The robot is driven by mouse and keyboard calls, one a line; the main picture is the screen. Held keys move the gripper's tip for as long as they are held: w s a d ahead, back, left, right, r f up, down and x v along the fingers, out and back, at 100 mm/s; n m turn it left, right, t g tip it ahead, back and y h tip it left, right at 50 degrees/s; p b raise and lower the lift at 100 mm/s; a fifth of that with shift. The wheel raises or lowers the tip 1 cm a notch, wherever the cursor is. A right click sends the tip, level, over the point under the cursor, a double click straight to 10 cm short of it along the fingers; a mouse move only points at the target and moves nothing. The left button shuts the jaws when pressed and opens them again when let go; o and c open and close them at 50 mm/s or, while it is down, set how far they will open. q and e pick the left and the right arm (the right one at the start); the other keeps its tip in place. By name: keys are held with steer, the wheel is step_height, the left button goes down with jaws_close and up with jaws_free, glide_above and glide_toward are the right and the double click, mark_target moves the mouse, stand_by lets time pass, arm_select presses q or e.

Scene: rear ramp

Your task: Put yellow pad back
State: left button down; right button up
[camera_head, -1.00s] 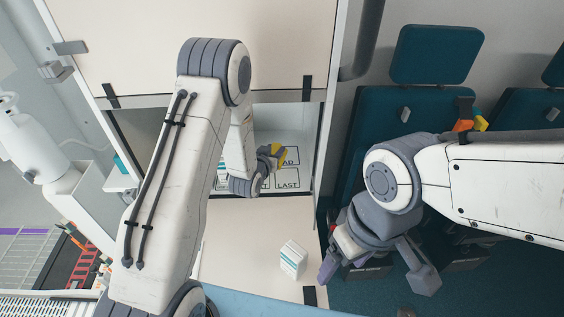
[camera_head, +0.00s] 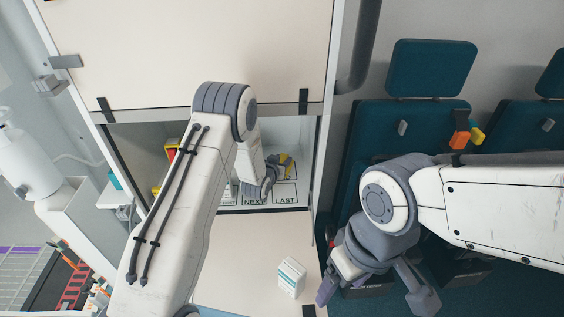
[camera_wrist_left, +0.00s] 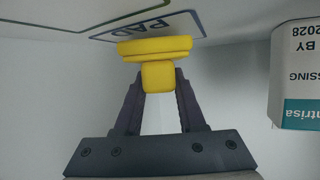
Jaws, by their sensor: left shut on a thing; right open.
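The yellow pad (camera_head: 285,159) is held by my left gripper (camera_head: 277,163) inside the open cabinet, at the back right of its floor. In the left wrist view the yellow pad (camera_wrist_left: 155,51) sits at the ends of the two fingers (camera_wrist_left: 160,88), with a narrow block between them. Its flat face is at or very near the outlined spot marked PAD (camera_wrist_left: 150,28); I cannot tell whether it touches. In the head view the pad and gripper largely cover that mark. My right gripper (camera_head: 372,296) is open and empty, outside the cabinet at lower right.
The cabinet floor also has outlined spots marked NEXT (camera_head: 255,199) and LAST (camera_head: 285,198). A dressing box (camera_wrist_left: 297,75) stands right of the pad in the wrist view. A small white box (camera_head: 291,277) rests on the cream surface before the cabinet. Teal seats (camera_head: 415,120) are at right.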

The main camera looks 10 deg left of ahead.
arm_select(q)
steer(key=shift+f, duration=0.4)
steer(key=shift+f, duration=0.15)
steer(key=c, duration=0.5)
jaws_free()
